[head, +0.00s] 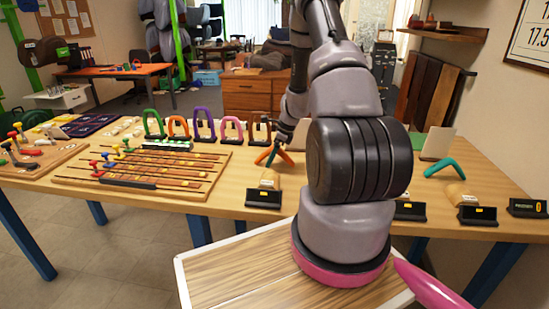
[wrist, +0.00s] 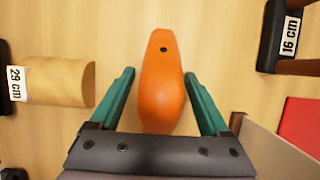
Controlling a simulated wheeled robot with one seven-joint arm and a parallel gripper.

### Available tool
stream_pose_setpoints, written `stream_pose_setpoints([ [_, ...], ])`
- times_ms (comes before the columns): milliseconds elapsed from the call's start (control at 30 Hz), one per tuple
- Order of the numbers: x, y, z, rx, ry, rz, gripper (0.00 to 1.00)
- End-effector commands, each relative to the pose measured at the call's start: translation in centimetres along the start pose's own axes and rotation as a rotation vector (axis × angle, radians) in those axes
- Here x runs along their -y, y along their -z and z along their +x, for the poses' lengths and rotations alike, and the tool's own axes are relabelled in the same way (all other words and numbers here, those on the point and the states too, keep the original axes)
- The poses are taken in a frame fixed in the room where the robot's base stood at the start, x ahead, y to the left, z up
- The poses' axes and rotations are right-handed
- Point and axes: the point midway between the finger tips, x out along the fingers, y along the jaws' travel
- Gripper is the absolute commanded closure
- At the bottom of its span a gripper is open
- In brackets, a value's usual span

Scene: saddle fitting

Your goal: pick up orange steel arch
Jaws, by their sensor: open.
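An orange arch (wrist: 162,98) with a small dark hole near its far end lies between the two teal fingers of my gripper (wrist: 160,74) in the wrist view. The fingers are open, with a gap to the arch on each side. In the head view the arch (head: 285,156) shows as a small bent orange piece on the wooden table, with my gripper (head: 273,154) over it. My arm hides part of that area. Another orange arch (head: 178,127) stands upright in the back row of coloured arches.
A tan block (wrist: 58,82) labelled 29 cm is left of the gripper, and a 16 cm label (wrist: 289,36) is at upper right. A grey panel (wrist: 275,150) is close to the right finger. A teal bent arch (head: 441,167) lies farther right on the table (head: 225,192).

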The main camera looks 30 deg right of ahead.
Motion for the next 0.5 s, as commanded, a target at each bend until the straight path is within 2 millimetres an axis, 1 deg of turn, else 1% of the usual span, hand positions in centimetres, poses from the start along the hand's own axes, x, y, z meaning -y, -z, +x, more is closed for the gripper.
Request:
stream_pose_setpoints([
  [167,0.03,0.0,-0.01,0.0,0.001,0.0,0.2],
  [267,0.03,0.0,-0.02,0.0,0.001,0.0,0.54],
  [300,0.02,0.0,-0.02,0.0,0.001,0.0,0.7],
  [367,0.02,0.01,-0.03,0.0,0.001,0.0,0.93],
  [400,0.03,0.01,-0.03,0.0,0.001,0.0,1.0],
  [500,0.04,-0.01,-0.05,0.0,0.001,0.0,1.0],
])
